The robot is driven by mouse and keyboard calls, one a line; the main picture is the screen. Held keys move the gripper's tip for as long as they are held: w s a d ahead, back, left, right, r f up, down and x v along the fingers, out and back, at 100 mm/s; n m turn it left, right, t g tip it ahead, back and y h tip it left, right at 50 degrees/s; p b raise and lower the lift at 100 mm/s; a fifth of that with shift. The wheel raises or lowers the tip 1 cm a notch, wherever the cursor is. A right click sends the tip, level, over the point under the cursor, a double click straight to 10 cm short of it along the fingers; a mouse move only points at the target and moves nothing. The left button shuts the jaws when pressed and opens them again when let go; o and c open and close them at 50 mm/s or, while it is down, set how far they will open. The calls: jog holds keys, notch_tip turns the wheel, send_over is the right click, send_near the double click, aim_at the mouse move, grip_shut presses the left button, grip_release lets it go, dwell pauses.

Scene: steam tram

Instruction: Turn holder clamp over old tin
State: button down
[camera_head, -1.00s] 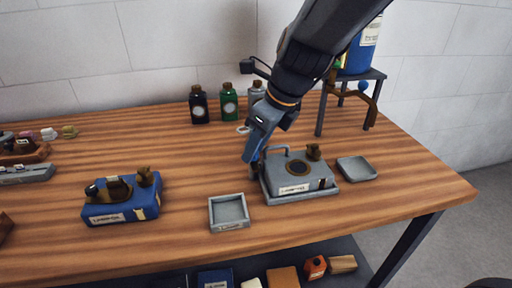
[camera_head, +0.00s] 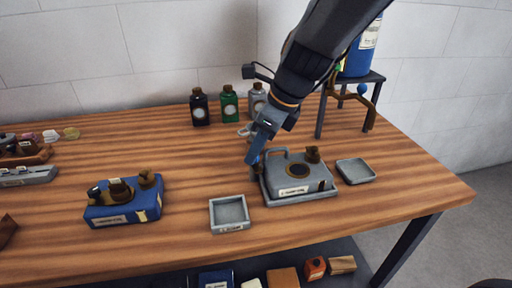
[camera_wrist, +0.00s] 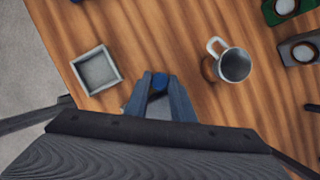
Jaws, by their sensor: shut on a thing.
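A grey boxy device (camera_head: 315,176) with a brown ring, brown knob, raised grey handle and label sits on the table at right of centre; it may be the holder, but I cannot read its label. My gripper (camera_head: 253,160) points down at its left edge. In the wrist view, my gripper (camera_wrist: 159,88) is shut on a small blue piece (camera_wrist: 159,82), which looks like a knob or lever end. What the piece joins to is hidden by my gripper. I cannot tell which thing is the old tin.
An empty square tray (camera_head: 229,213) stands left of the device, another (camera_head: 356,171) right of it. A grey mug (camera_wrist: 235,65) stands near my gripper. Bottles (camera_head: 229,103) stand behind, a blue box (camera_head: 122,209) at left. A stool (camera_head: 345,79) bears a blue drum.

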jog(key=n+g+p, duration=0.1)
jog(key=n+p, duration=0.1)
jog(key=n, duration=0.1)
jog(key=shift+r+n+g, duration=0.1)
jog(key=shift+n+g, duration=0.2)
jog(key=n+g+p, duration=0.1)
jog(key=n, duration=0.1)
jog(key=n+p, duration=0.2)
jog(key=shift+w+n+g, duration=0.2)
jog(key=shift+n+g, duration=0.1)
jog(key=shift+g, duration=0.1)
jog(key=n+g+p, duration=0.1)
jog(key=n+p, duration=0.1)
jog(key=n, duration=0.1)
jog(key=shift+w+n+h+p, duration=0.1)
jog(key=shift+n+h+p, duration=0.2)
jog(key=shift+w+a+n+g+h+p, duration=0.1)
jog(key=shift+n+g+h+p, duration=0.25)
jog(key=shift+n, duration=0.6)
jog(key=shift+w+a+n+g+h+p, duration=0.15)
jog(key=shift+n+h+p, duration=0.3)
jog(key=shift+n, duration=0.5)
jog(key=shift+s+d, duration=0.1)
jog(key=c, duration=1.8)
grip_release()
jog(key=b+v, duration=0.1)
jog(key=v, duration=0.6)
jog(key=shift+d+r+b, duration=0.15)
jog(key=shift+r+b, duration=0.15)
